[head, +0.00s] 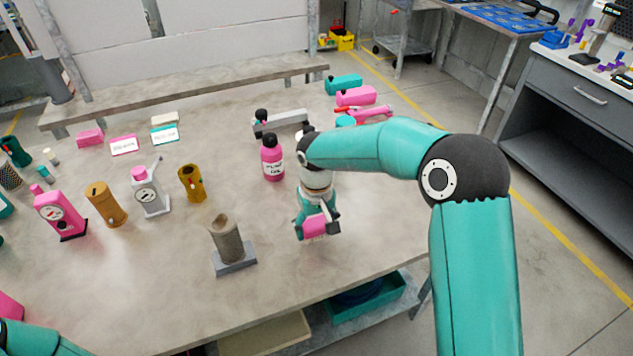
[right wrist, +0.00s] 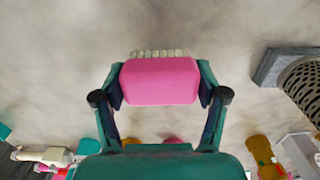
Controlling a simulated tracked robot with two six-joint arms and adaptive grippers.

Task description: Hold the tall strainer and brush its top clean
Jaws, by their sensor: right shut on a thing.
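A tall grey strainer (head: 228,243) stands upright on a grey base at the middle front of the table. It also shows at the right edge of the right wrist view (right wrist: 303,84), where its wall is perforated and part is cut off. My right gripper (head: 317,224) is shut on a pink brush (head: 313,229), to the right of the strainer and apart from it. In the right wrist view the pink block of the brush (right wrist: 160,82) sits between both fingers, its pale bristles pointing away from the gripper. My left gripper is out of view; only part of that arm shows.
A pink oil bottle (head: 272,160) stands behind the strainer. A mustard holder (head: 192,184), a grey gauge unit (head: 150,198), a mustard cylinder (head: 106,205) and a pink gauge unit (head: 61,216) stand to the left. The table's front right is clear.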

